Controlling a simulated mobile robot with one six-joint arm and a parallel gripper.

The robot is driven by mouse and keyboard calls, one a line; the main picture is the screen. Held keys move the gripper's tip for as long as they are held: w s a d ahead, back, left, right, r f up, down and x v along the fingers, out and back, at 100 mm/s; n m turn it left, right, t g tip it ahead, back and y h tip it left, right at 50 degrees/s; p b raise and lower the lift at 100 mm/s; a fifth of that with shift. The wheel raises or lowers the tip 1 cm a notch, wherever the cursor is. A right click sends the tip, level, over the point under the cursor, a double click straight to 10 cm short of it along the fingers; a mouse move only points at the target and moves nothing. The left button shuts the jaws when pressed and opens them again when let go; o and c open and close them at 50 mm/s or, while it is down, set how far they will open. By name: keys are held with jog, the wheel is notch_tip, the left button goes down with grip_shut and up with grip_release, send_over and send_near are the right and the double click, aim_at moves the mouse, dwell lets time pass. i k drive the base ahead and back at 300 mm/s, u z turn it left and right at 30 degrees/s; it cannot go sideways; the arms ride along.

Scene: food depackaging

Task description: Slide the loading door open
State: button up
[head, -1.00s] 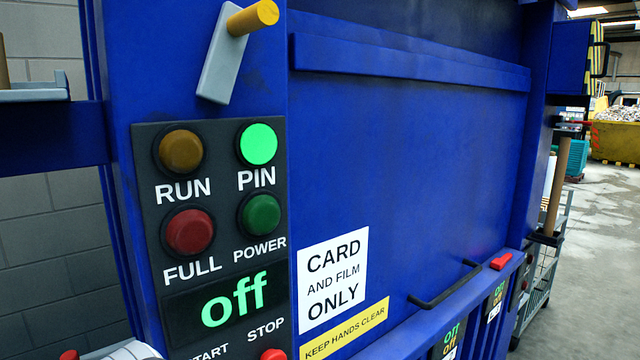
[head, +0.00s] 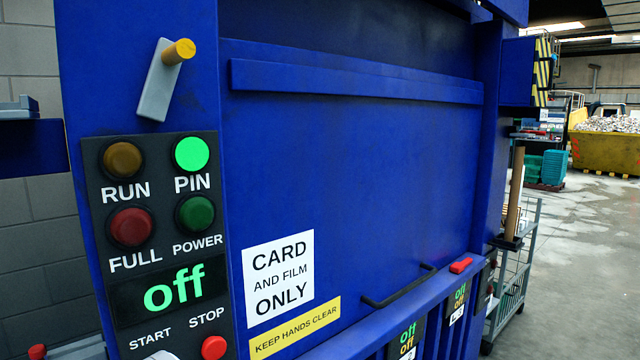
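The blue loading door (head: 350,170) fills the middle of the head view, a flat panel with a raised bar across its upper part. A black bar handle (head: 400,287) is at its lower right, beside a red piece (head: 461,265) on the ledge. A white "CARD AND FILM ONLY" sign (head: 278,278) and a yellow "KEEP HANDS CLEAR" strip (head: 295,328) are at its lower left. The door covers the opening behind it. My gripper is not in view.
A control panel (head: 150,290) at left has a lit green PIN lamp (head: 192,154) and reads "off". Above it, a grey lever (head: 160,80) with a yellow knob juts out. A metal rack (head: 515,270) stands at right. Concrete floor (head: 590,260) beyond it is open.

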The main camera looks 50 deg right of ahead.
aim_at(351, 182)
jog(key=z, duration=3.3)
jog(key=k, duration=0.8)
jog(key=u, duration=0.9)
jog(key=i, duration=1)
jog(key=z, duration=0.05)
jog(key=k, duration=0.4)
jog(key=u, duration=0.05)
